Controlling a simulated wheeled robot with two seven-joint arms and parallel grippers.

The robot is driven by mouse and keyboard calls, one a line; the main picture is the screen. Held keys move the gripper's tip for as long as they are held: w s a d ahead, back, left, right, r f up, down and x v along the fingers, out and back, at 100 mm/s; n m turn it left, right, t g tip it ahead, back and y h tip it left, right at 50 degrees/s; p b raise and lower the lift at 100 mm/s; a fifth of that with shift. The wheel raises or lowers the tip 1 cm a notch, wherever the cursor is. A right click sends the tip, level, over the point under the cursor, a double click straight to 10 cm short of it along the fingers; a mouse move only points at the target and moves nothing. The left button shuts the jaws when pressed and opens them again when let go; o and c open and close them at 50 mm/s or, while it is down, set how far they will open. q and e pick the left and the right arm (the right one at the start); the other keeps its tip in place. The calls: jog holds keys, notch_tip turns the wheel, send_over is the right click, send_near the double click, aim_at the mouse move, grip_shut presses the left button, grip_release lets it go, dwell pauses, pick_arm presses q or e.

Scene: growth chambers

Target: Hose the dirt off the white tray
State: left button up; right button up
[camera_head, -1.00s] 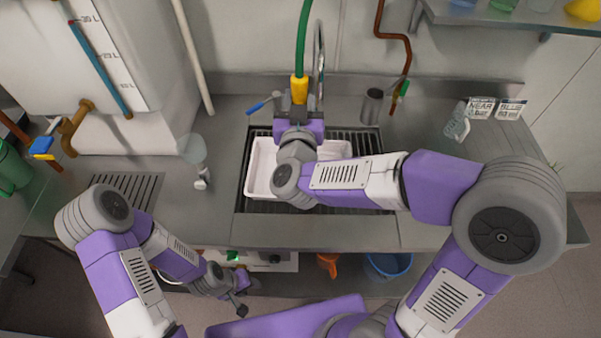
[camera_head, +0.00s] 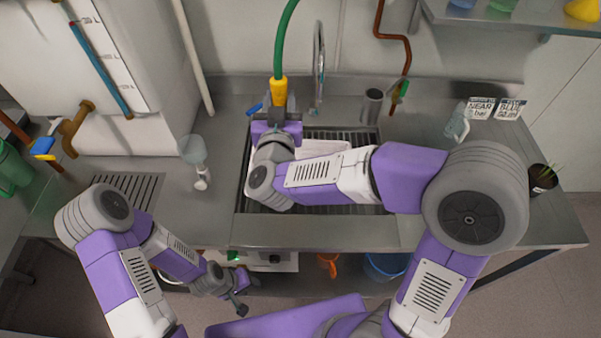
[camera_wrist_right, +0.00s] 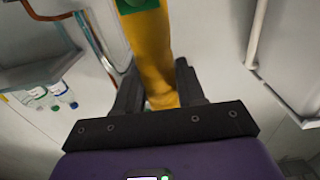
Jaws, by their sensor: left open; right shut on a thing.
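The white tray (camera_head: 330,149) lies in the sink on the dark slatted grate (camera_head: 345,208). My right arm covers much of it, and I cannot tell how much dirt is on it. My right gripper (camera_head: 277,105) is above the sink's left back part, shut on the yellow nozzle (camera_head: 279,92) of the green hose (camera_head: 286,40). In the right wrist view the yellow nozzle (camera_wrist_right: 152,50) stands between the two dark fingers (camera_wrist_right: 160,88). No water shows. My left gripper (camera_head: 241,297) is open and empty, low in front of the counter.
A metal tap (camera_head: 319,60) stands behind the sink, with a metal cup (camera_head: 372,106) to its right. A clear funnel-topped vessel (camera_head: 194,155) stands left of the sink. A spray bottle (camera_head: 457,124) and a potted plant (camera_head: 542,178) are at the right. A blue bucket (camera_head: 388,267) is below.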

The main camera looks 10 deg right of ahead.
jog(key=shift+w+a, duration=0.25)
jog(key=shift+a, duration=0.75)
jog(key=shift+w+a, duration=0.2)
jog(key=shift+a, duration=0.8)
jog(key=shift+w, duration=0.1)
jog(key=p+x, duration=0.2)
jog(key=x, duration=0.7)
dwell(0.8)
jog(key=v, duration=0.8)
jog(key=shift+s+a+b, duration=0.2)
jog(key=shift+s+b, duration=0.1)
jog(key=shift+b, duration=0.05)
dwell(0.5)
dwell(1.1)
jog(key=shift+s, duration=0.3)
jog(key=shift+a+r, duration=0.1)
